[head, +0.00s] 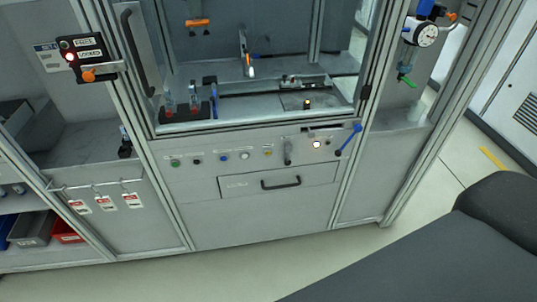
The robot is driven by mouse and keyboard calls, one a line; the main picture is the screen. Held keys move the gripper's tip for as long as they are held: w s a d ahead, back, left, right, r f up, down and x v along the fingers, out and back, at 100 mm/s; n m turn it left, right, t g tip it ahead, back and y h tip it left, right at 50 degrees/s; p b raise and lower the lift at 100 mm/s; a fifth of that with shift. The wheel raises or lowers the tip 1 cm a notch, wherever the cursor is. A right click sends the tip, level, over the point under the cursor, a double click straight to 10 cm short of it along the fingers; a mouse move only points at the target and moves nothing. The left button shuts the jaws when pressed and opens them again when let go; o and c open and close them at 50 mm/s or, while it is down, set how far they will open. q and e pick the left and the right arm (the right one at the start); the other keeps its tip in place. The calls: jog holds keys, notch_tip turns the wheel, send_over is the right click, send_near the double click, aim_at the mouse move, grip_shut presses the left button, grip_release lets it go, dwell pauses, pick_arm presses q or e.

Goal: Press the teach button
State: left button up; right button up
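A grey control panel (205,178) runs below the window of the machine. It carries a row of small buttons: a green one (175,162), a black one (197,160), a blue one (223,157), a white one (245,155) and a yellow one (267,152). Right of them are a grey lever (288,152) and a bright, lit round button (317,144). The labels are too small to read, so I cannot tell which is the teach button. Neither of my grippers is in view.
A blue-handled lever (349,138) sticks out at the panel's right end. A drawer with a black handle (281,183) is below. A lock box with a red light (82,56) hangs upper left, and a gauge (424,33) upper right. Red tags (104,203) hang lower left.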

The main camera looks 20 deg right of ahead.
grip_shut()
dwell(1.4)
